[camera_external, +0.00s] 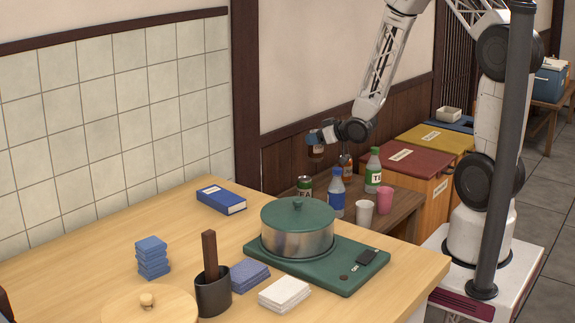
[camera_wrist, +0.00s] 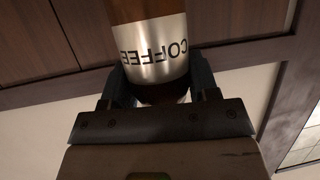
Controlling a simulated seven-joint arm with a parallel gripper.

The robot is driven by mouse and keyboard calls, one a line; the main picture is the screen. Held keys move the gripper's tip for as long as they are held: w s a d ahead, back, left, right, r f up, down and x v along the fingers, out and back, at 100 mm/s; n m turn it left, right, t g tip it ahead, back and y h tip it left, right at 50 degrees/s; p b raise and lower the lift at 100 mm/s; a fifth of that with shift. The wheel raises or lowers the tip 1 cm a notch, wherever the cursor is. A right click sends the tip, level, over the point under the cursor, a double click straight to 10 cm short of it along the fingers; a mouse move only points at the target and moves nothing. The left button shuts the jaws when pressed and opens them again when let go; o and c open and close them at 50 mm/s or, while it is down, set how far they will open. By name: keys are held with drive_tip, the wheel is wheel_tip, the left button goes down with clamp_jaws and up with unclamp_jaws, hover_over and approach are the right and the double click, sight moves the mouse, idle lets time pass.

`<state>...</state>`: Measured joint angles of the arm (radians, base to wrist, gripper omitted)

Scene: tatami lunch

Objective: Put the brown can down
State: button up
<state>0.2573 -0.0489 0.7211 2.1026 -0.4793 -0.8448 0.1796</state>
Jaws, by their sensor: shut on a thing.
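The brown can (camera_external: 316,151) is in my gripper (camera_external: 321,137), up in the air above the low dark wooden table at the back. In the wrist view the can (camera_wrist: 157,62) is brown with a silver band. The word COFFEE on the band appears upside down. My gripper's two dark fingers (camera_wrist: 160,85) are shut on the can, one on each side. The far end of the can runs out of the top of the wrist view. In the external view the can is small and partly covered by the gripper.
The low table (camera_external: 402,212) bears a dark green can (camera_external: 305,187), a blue-labelled bottle (camera_external: 336,197), a green-labelled bottle (camera_external: 373,174), a brown bottle (camera_external: 347,170), a white cup (camera_external: 364,214) and a pink cup (camera_external: 384,201). A green pot (camera_external: 297,228) stands on the nearer counter (camera_external: 90,240).

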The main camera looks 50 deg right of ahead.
drive_tip(key=w+a+r, duration=0.1)
drive_tip(key=a, duration=0.5)
drive_tip(key=w+a+r+n+y, duration=0.1)
drive_tip(key=a+r, duration=0.1)
drive_tip(key=a, duration=0.4)
drive_tip(key=w+a+r+y, duration=0.1)
drive_tip(key=a+r, duration=0.1)
drive_tip(key=a, duration=0.4)
drive_tip(key=shift+w+a+r+n, duration=0.15)
drive_tip(key=shift+a+r+n, duration=0.1)
drive_tip(key=shift+a+n, duration=0.1)
drive_tip(key=s+a+r+n+g+y, duration=0.25)
drive_tip(key=a+r+n, duration=0.2)
drive_tip(key=a, duration=1.65)
drive_tip(key=s+a+r+n+g+y, duration=0.2)
drive_tip(key=a+r+n+g+y, duration=0.3)
drive_tip(key=a, duration=1.6)
drive_tip(key=s+a+r+n+g+y, duration=0.25)
drive_tip(key=a+r, duration=0.45)
drive_tip(key=a, duration=1.4)
drive_tip(key=s+a+f+n+g+h, duration=0.1)
drive_tip(key=s+a+n+g, duration=0.3)
drive_tip(key=s+a, duration=0.5)
drive_tip(key=s+a+f+n+g+h, duration=0.1)
drive_tip(key=s+a+f+n+g, duration=0.2)
drive_tip(key=s+a, duration=0.6)
drive_tip(key=a+n+g, duration=0.2)
drive_tip(key=a+g, duration=0.1)
drive_tip(key=shift+f+g, duration=0.15)
drive_tip(key=shift+g, duration=0.15)
